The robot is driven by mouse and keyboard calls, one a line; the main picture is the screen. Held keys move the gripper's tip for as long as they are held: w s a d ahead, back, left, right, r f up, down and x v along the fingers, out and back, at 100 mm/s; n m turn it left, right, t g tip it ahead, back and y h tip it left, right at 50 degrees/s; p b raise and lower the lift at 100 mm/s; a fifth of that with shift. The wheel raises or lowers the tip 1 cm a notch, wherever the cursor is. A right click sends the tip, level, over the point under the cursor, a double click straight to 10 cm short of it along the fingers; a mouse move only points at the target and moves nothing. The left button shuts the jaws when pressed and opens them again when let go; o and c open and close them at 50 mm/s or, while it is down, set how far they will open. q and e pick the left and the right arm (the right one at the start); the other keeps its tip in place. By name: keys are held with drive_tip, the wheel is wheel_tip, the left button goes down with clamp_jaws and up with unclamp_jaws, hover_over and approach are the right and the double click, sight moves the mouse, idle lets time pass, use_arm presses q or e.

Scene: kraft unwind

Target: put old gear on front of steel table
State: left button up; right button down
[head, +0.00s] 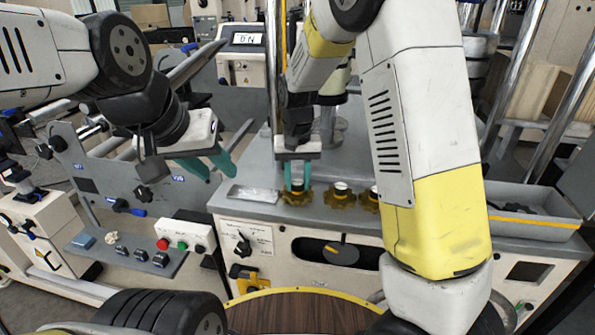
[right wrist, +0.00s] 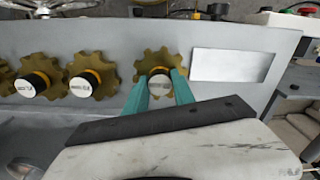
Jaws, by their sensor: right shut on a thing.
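Several brass-coloured gears stand in a row on the grey steel table top (head: 240,165). The leftmost gear in the head view (head: 297,199) has a black hub with a pale cap and also shows in the right wrist view (right wrist: 143,66). My right gripper (head: 297,180) points down with its teal fingers on either side of this gear's hub, shut on it. The gear appears to be at the table surface; any gap beneath is hidden. A second gear (head: 339,198) and third gear (head: 370,203) stand to its right. My left gripper (head: 208,168) is open and empty, left of the table.
A bare silver plate (head: 253,194) lies left of the held gear, near the front edge. A grey tray (head: 535,222) is at the table's right end. A control box with red and green buttons (head: 185,236) stands at left. My right arm hides part of the table.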

sight(297, 182)
drive_tip(key=c, duration=1.1)
unclamp_jaws()
drive_tip(key=shift+f, duration=0.15)
drive_tip(key=shift+o, duration=0.2)
wheel_tip(297, 182, up, 11)
drive_tip(key=s+d+r+t+y, duration=0.2)
drive_tip(key=s+d+r, duration=0.5)
drive_tip(key=s+d, duration=0.2)
drive_tip(key=s+d+t, duration=0.4)
drive_tip(key=s+d, duration=0.1)
drive_tip(key=s, duration=0.6)
drive_tip(key=shift+s+d+f, duration=0.1)
